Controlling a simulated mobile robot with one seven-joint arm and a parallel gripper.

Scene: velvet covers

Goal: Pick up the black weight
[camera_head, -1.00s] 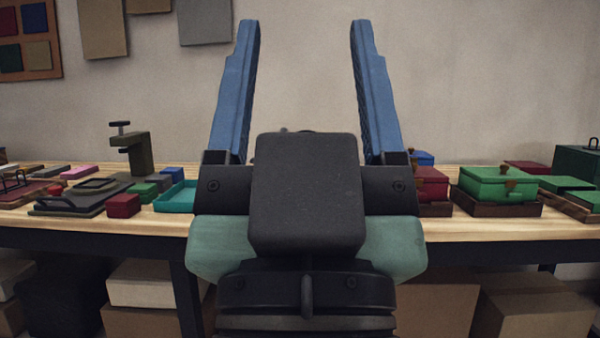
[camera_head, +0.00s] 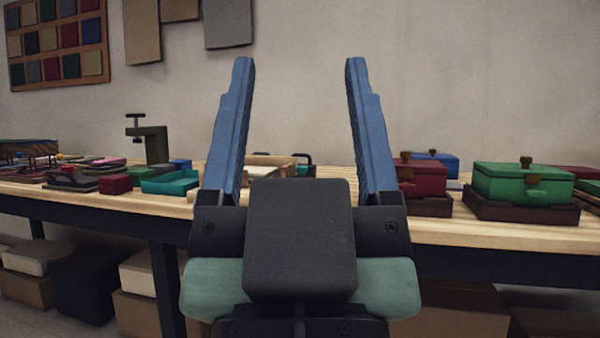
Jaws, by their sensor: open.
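My gripper (camera_head: 300,64) is open and empty, its two blue fingers upright and wide apart in the middle of the head view. It is in front of the workbench, with the plain wall behind the fingertips. No black weight can be made out for certain. A small dark thing with a loop handle (camera_head: 304,159) shows between the fingers on the bench, beside a pale wooden tray (camera_head: 270,160). The dark block of my gripper hides its lower part. A dark flat piece with a handle (camera_head: 70,181) lies farther left on the bench.
The wooden workbench (camera_head: 150,205) spans the view. A teal tray (camera_head: 172,184), a red block (camera_head: 115,184) and a dark clamp (camera_head: 154,143) stand left. Green (camera_head: 520,182) and red (camera_head: 425,178) boxes stand right. Cartons (camera_head: 40,258) sit underneath.

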